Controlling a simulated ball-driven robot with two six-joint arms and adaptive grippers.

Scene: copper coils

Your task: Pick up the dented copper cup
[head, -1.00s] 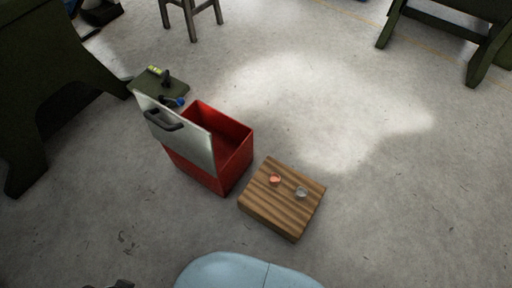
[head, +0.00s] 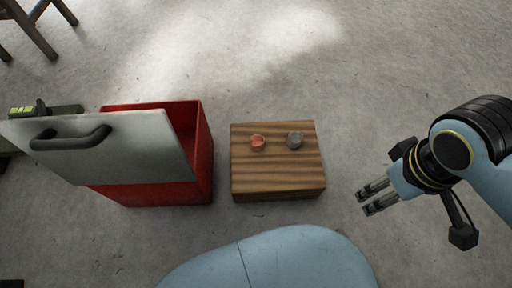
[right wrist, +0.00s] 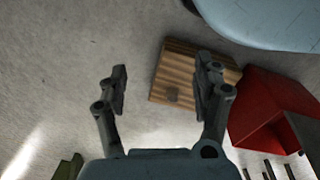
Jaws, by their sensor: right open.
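A small copper-coloured cup (head: 257,143) stands on a striped wooden block (head: 278,180), left of a small grey cup (head: 295,140). Any dent in the copper cup is too small to make out. My right gripper (head: 362,203) is to the right of the block in the head view, apart from it and empty. In the right wrist view its two fingers (right wrist: 160,90) are spread open, with the wooden block (right wrist: 180,68) and the grey cup (right wrist: 173,94) beyond them. The copper cup does not show there, perhaps hidden behind a finger. My left gripper is not in view.
A red box (head: 207,160) with a raised pale lid (head: 110,150) and dark handle stands left of the block, a narrow gap between them. A stool (head: 40,35) is at the far left. The concrete floor right of and behind the block is clear.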

